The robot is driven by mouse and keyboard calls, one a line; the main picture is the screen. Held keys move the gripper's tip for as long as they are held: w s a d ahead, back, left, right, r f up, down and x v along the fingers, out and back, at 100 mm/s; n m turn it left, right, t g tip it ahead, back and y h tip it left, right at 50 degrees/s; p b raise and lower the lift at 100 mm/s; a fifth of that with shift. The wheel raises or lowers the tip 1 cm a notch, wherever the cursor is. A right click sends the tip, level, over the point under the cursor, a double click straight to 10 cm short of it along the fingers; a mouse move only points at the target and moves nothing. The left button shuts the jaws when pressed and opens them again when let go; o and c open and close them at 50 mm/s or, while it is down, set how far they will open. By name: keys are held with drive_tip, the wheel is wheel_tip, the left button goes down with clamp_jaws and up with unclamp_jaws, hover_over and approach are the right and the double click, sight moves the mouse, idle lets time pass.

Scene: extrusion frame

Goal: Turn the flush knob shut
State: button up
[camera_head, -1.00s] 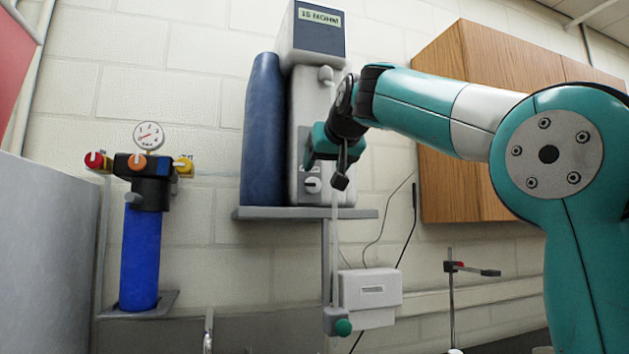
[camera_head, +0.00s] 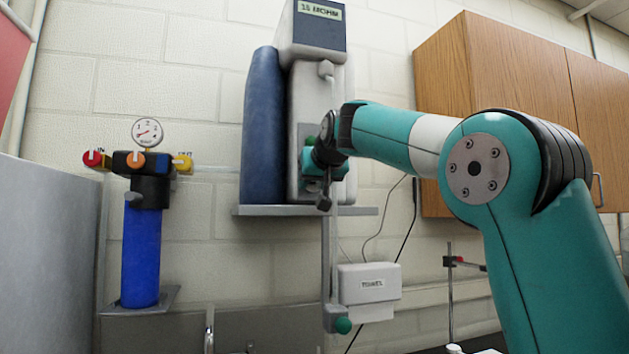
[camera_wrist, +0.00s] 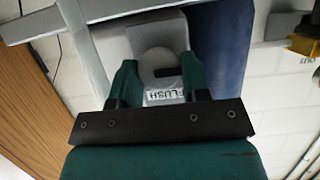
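The flush knob (camera_wrist: 158,64) is a round, pale knob with a dark bar pointing right in the wrist view. The FLUSH label (camera_wrist: 165,95) shows just below it. My gripper (camera_wrist: 160,68) has its two green fingers spread, one on each side of the knob. I cannot tell whether either finger touches it. In the head view my gripper (camera_head: 314,172) is up against the lower front of the pale water unit (camera_head: 305,115), and it hides the knob there.
A thin vertical tube runs down in front to a green knob (camera_head: 342,325). A filter with red, orange and yellow knobs (camera_head: 140,163) is at left, a wooden cabinet (camera_head: 490,110) at right.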

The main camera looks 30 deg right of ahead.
drive_tip(key=shift+c, duration=0.3)
drive_tip(key=shift+s+d+f+m+t+y+b, duration=0.15)
drive_tip(key=shift+m+t+y, duration=0.75)
drive_tip(key=shift+m, duration=1.35)
drive_tip(key=shift+w+d+f+m+t+y+b, duration=0.1)
drive_tip(key=shift+m+t+y, duration=0.75)
drive_tip(key=shift+m, duration=1.35)
drive_tip(key=shift+s+d+f+m+t+y+b, duration=0.15)
drive_tip(key=shift+m+t+y, duration=0.75)
drive_tip(key=shift+m, duration=1.35)
drive_tip(key=o, duration=0.9)
drive_tip(key=shift+s+d+b, duration=0.3)
drive_tip(key=shift+s+b, duration=0.55)
drive_tip(key=shift+s, duration=2)
drive_tip(key=shift+s+d+b, duration=0.35)
drive_tip(key=shift+s+b, duration=0.55)
drive_tip(key=shift+s, duration=2)
drive_tip(key=shift+s+d+b, duration=0.3)
drive_tip(key=shift+s+b, duration=0.55)
drive_tip(key=shift+s, duration=2)
